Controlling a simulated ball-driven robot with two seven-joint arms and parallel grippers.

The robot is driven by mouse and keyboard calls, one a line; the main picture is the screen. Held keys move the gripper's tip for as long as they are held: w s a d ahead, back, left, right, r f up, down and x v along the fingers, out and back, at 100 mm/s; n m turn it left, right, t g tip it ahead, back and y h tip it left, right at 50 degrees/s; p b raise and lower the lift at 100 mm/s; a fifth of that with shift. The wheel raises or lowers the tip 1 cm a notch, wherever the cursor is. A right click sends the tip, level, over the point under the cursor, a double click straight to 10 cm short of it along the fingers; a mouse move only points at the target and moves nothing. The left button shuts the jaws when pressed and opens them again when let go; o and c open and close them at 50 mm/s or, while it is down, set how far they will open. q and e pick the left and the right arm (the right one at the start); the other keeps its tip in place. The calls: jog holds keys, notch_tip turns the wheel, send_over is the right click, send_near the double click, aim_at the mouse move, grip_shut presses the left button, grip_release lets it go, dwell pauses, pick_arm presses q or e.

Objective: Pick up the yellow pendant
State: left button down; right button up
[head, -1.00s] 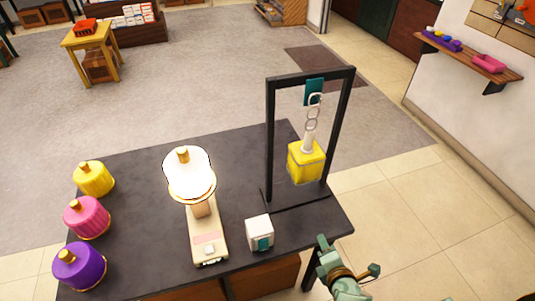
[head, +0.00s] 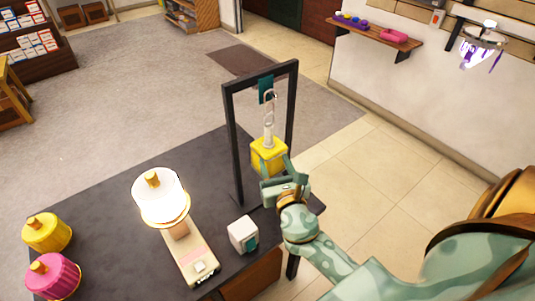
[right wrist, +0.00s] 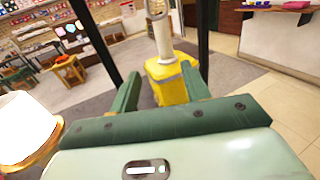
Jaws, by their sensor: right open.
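The yellow pendant (head: 268,155) is a cube-like block on a white stem, hanging by chain links from a black frame (head: 233,150) on the dark table. My right gripper (head: 285,180) is open just in front of the pendant and hides its lower right part in the head view. In the right wrist view the pendant (right wrist: 174,82) shows beyond and between the two green fingers (right wrist: 160,95). I cannot tell whether the fingertips flank it. My left gripper is not in view.
A lit white lamp (head: 160,200) stands on the table (head: 110,200) left of the frame. A small white cube (head: 242,233) sits near the front edge. Yellow (head: 46,232) and pink (head: 52,277) shades stand at the left. A chandelier (head: 484,40) hangs at upper right.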

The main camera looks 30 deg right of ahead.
aim_at(270, 140)
jog(key=x, duration=0.4)
jog(key=shift+w+d, duration=0.3)
jog(key=x, duration=0.5)
jog(key=shift+w+d+r, duration=0.1)
jog(key=shift+w+d, duration=0.1)
jog(key=shift+d, duration=0.2)
jog(key=shift+r, duration=0.1)
grip_shut()
